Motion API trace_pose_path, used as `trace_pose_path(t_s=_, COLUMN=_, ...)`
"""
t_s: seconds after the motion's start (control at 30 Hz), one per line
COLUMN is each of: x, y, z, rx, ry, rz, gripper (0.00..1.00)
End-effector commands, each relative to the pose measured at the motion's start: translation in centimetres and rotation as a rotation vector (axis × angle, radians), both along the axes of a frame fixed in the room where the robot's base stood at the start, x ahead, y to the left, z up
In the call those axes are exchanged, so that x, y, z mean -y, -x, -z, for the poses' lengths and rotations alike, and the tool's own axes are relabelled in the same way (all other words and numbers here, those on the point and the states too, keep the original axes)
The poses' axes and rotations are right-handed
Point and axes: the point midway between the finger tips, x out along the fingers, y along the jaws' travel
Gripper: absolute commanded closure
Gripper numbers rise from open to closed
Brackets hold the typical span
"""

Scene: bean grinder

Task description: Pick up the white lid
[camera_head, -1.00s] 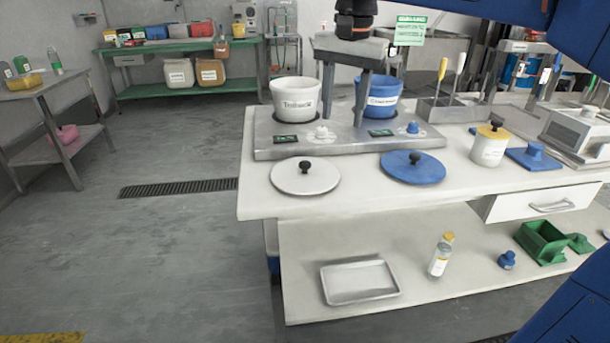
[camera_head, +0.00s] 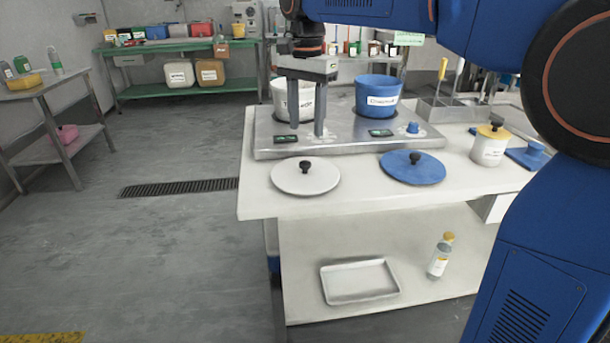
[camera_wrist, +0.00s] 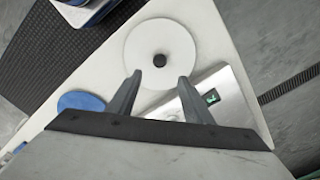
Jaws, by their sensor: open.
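The white lid (camera_head: 306,179) is a flat disc with a black knob in its middle. It lies on the front left part of the white table, in front of the grinder base. It also shows in the wrist view (camera_wrist: 160,40), with its knob just beyond my fingertips. My gripper (camera_head: 306,135) is open and empty, pointing down above the grinder base, behind the lid. In the wrist view its two fingers (camera_wrist: 158,78) stand apart, and nothing is between them.
A blue lid (camera_head: 413,167) lies right of the white lid. The grinder base (camera_head: 345,145) carries a white bucket (camera_head: 280,95), partly hidden by my gripper, and a blue bucket (camera_head: 377,95). The table's left and front edges are close to the white lid.

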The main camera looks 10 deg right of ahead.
Motion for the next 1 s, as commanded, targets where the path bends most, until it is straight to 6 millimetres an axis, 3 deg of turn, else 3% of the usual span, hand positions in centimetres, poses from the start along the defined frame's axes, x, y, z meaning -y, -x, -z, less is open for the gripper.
trace_pose_path(t_s=0.2, x=0.0, y=0.1, z=3.3, rx=-0.002, ry=0.001, rz=0.000, gripper=0.54)
trace_pose_path(t_s=0.47, x=0.0, y=0.1, z=4.8, rx=-0.001, ry=0.000, rz=-0.001, gripper=0.54)
trace_pose_path(t_s=0.8, x=-0.2, y=0.5, z=8.9, rx=-0.001, ry=0.001, rz=-0.001, gripper=0.54)
trace_pose_path(t_s=1.0, x=-0.2, y=0.4, z=9.4, rx=0.000, ry=0.000, rz=-0.001, gripper=0.54)
